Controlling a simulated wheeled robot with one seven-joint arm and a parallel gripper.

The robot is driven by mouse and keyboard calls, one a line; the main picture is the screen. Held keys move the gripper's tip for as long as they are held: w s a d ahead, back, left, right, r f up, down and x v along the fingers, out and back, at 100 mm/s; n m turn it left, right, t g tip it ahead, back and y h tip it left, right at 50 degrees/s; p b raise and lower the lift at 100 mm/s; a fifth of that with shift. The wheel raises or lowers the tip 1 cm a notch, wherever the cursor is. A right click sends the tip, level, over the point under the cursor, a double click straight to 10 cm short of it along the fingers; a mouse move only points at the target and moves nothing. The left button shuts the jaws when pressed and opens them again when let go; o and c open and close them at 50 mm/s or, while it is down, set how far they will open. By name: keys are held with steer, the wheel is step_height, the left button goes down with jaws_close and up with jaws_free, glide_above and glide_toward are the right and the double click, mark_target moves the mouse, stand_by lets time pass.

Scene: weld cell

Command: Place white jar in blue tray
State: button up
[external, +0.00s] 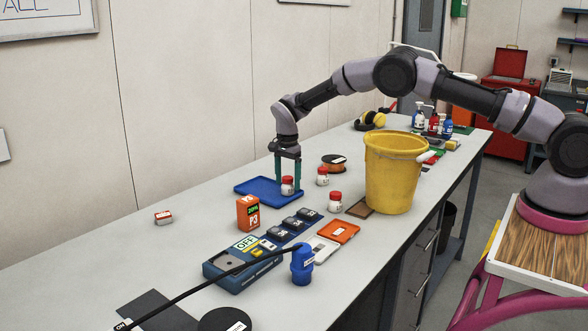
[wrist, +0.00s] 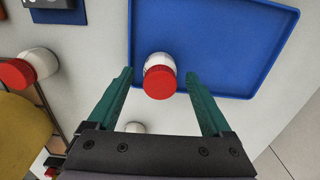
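A white jar with a red lid (external: 287,186) appears to stand upright inside the blue tray (external: 255,190), near its right end. In the wrist view, this jar (wrist: 161,78) shows close to the near edge of the tray (wrist: 230,50). My gripper (external: 288,180) is lowered around the jar with its teal fingers open. In the wrist view, a gap shows on both sides between the jar and the fingers of my gripper (wrist: 159,78). Two similar jars stand on the bench outside the tray, one behind (external: 322,177) and one in front (external: 335,203).
A yellow bucket (external: 390,175) stands to the right of the jars. An orange spool (external: 333,162) lies behind them. An orange box (external: 248,213), a row of dark modules (external: 292,222) and a blue device (external: 243,263) sit in front of the tray. The bench left of the tray is mostly clear.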

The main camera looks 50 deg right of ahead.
step_height(320, 180, up, 12)
steer(key=r, duration=0.1)
step_height(320, 180, up, 17)
steer(key=n+t+y, duration=0.1)
steer(key=n+t, duration=0.1)
steer(key=n, duration=0.1)
glide_above(288, 177)
steer(key=s+d, duration=0.3)
steer(key=s, duration=0.4)
steer(key=s+r+n+t+y, duration=0.1)
steer(key=s+r+n, duration=0.2)
steer(key=s+r, duration=1.05)
steer(key=s+r+n+t, duration=0.2)
steer(key=s+n, duration=0.2)
steer(key=s, duration=1.4)
steer(key=s+f+n+t, duration=0.2)
steer(key=s+f+n, duration=0.2)
steer(key=s, duration=0.9)
steer(key=shift+s+a+f, duration=0.2)
steer(key=shift+s+f, duration=0.15)
steer(key=shift+f, duration=0.1)
